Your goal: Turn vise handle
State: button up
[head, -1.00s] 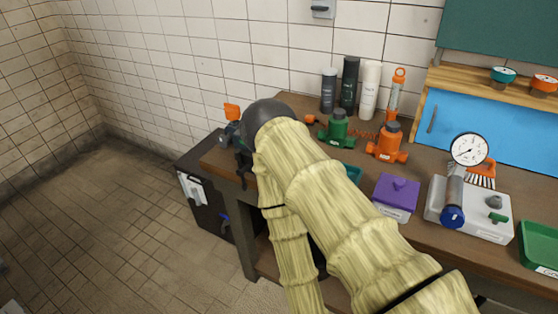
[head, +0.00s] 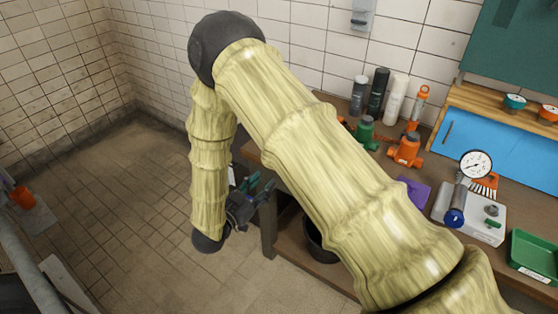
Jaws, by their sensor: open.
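My gripper (head: 258,187) hangs at the end of my bent, yellow-sleeved arm, near the left end of the workbench (head: 300,185). Its dark fingers with teal tips are apart, and nothing shows between them. I cannot make out the vise or its handle; my arm covers the left end of the bench top, so how far the gripper is from them cannot be told.
On the bench stand dark and white canisters (head: 396,95), a green valve (head: 366,132), an orange valve (head: 405,150), a purple box (head: 414,190), a gauge unit (head: 476,164) and a green tray (head: 533,256). A dark bucket (head: 318,240) sits beneath.

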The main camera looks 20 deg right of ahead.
jog(key=w+d+f+p, duration=0.1)
jog(key=w+d+p, duration=0.3)
jog(key=w+d, duration=0.3)
jog(key=shift+w+f, duration=0.15)
jog(key=shift+w, duration=0.55)
jog(key=shift+w+d+f, duration=0.1)
jog(key=shift+w+d, duration=0.05)
jog(key=shift+s+d+r, duration=0.2)
jog(key=shift+s+d, duration=0.1)
jog(key=shift+d, duration=0.05)
jog(key=c, duration=0.6)
jog(key=shift+f, duration=0.1)
grip_shut()
